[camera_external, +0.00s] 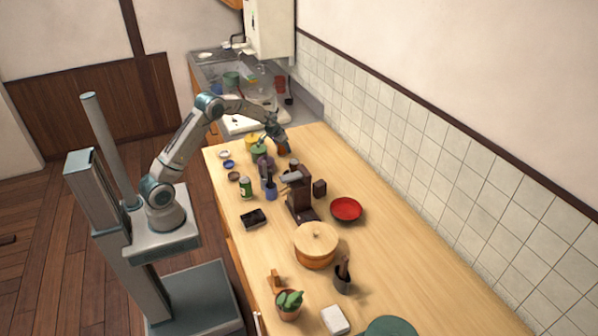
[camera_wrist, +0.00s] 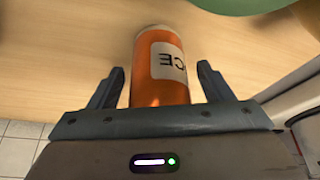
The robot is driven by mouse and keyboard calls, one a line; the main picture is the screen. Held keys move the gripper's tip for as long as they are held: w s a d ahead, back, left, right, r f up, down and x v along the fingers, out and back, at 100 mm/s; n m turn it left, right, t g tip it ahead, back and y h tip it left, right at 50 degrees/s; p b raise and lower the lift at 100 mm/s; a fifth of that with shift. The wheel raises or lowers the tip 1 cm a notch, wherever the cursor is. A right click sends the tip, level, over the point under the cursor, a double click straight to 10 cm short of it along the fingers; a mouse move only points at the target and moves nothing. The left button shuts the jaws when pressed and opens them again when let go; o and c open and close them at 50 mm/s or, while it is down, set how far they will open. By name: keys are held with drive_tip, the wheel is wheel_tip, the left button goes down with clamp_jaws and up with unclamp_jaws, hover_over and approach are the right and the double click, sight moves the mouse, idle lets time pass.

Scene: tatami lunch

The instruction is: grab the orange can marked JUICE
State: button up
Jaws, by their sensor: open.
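The orange can (camera_wrist: 160,85) stands between the two open fingers of my gripper (camera_wrist: 168,90) in the wrist view. Its white label shows the letters "CE", upside down in that view. The can's lower end is hidden behind the gripper body in the wrist view.
A green pot (camera_external: 259,153) and a yellow one (camera_external: 252,141) stand just left of my gripper. A dark coffee machine (camera_external: 299,200), a red plate (camera_external: 346,209) and a lidded pot (camera_external: 316,244) stand nearer. The tiled wall (camera_external: 400,140) runs along the right.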

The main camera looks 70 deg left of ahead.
drive_tip(key=c, duration=1)
drive_tip(key=shift+c, duration=0.2)
drive_tip(key=shift+r, duration=0.1)
